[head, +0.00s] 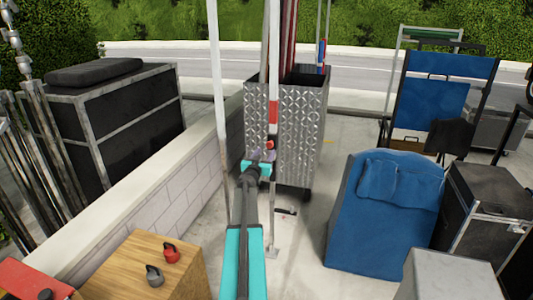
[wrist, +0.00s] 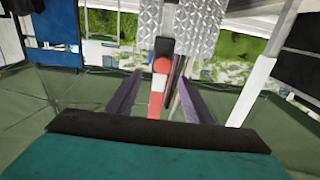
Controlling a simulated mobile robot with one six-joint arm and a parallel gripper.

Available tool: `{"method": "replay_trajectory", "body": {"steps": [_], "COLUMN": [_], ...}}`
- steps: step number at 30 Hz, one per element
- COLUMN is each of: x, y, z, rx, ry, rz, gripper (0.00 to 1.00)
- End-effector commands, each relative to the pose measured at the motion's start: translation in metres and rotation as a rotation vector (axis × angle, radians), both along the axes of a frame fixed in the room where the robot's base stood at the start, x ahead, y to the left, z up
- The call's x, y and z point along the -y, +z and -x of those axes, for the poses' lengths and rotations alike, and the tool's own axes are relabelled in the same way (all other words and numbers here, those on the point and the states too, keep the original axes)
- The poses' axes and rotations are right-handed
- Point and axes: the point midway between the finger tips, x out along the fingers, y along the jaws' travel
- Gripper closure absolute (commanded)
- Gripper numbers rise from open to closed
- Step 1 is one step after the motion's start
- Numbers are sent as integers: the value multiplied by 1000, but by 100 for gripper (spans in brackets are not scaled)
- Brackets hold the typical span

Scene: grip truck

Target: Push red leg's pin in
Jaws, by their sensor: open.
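The red leg (head: 273,111) is a slim upright pole with a red band, in front of a diamond-plate metal cart in the head view. Its pin shows as a round red knob (head: 269,145) just beyond my gripper (head: 262,156). In the wrist view the red knob (wrist: 161,65) sits between the tips of my two dark fingers (wrist: 159,79), with the red and white leg (wrist: 157,84) around and below it. The fingers are apart, and no contact with the knob is clear. How far the pin stands out cannot be told.
The diamond-plate cart (head: 305,120) stands behind the leg. A low white block wall (head: 165,180) runs along the left. A white pole (head: 217,70) rises left of the leg. A blue covered case (head: 375,230) stands right, with bare floor between.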

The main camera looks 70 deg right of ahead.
Motion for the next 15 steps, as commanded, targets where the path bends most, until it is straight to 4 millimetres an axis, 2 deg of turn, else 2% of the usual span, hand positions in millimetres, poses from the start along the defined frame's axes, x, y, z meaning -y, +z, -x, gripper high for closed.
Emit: {"method": "replay_trajectory", "body": {"steps": [6, 15], "x": [-22, -34], "y": [0, 0], "z": [2, 3], "rx": [1, 0], "ry": [1, 0], "rz": [0, 1], "gripper": [53, 53]}}
